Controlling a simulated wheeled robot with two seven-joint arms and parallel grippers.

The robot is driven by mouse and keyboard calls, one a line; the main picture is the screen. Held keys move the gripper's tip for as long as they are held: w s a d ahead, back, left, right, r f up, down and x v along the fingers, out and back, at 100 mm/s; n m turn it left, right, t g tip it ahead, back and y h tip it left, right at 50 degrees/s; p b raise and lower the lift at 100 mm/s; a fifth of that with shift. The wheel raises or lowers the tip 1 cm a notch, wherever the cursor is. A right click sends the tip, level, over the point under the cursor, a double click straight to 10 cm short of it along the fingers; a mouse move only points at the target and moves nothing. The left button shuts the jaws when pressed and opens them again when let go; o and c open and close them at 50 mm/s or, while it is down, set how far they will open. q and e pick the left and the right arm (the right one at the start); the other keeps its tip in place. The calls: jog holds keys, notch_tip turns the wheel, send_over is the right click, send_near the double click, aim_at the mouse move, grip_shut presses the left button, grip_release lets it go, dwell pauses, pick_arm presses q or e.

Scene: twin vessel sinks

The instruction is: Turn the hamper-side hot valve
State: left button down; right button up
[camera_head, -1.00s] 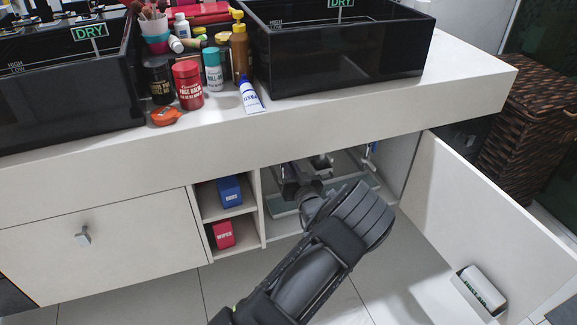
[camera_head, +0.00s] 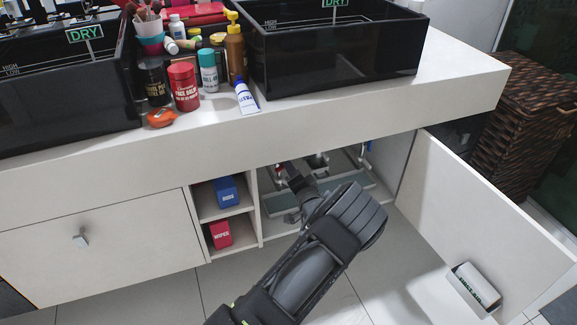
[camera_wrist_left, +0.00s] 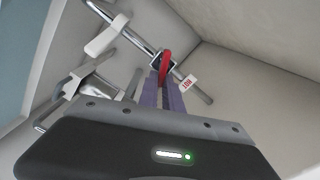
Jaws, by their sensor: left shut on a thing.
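The hot valve has a red handle (camera_wrist_left: 165,66) on a metal pipe, with a white tag (camera_wrist_left: 189,82) reading HOT beside it in the left wrist view. My left gripper (camera_wrist_left: 160,82) is shut on the red handle, one finger on each side. In the head view my left gripper (camera_head: 284,169) reaches into the open cabinet under the right-hand sink, near its left wall. The handle is mostly hidden there by the gripper. The wicker hamper (camera_head: 530,115) stands right of the counter. My right gripper is not in view.
The open cabinet door (camera_head: 465,205) swings out at the right, with a holder (camera_head: 474,290) on its inside. Shelves left of the opening hold a blue box (camera_head: 227,191) and a red box (camera_head: 220,235). Pipes (camera_wrist_left: 108,38) and a grey handle lie close to my gripper.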

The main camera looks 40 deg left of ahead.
pick_arm(q)
jog(key=m, duration=0.2)
jog(key=f+m, duration=0.1)
jog(key=m, duration=0.2)
jog(key=shift+w+d, duration=0.1)
jog(key=shift+m, duration=0.3)
jog(key=c, duration=1.5)
grip_release()
jog(key=p+v, duration=0.2)
jog(key=v, duration=0.5)
jog(key=shift+d, duration=0.35)
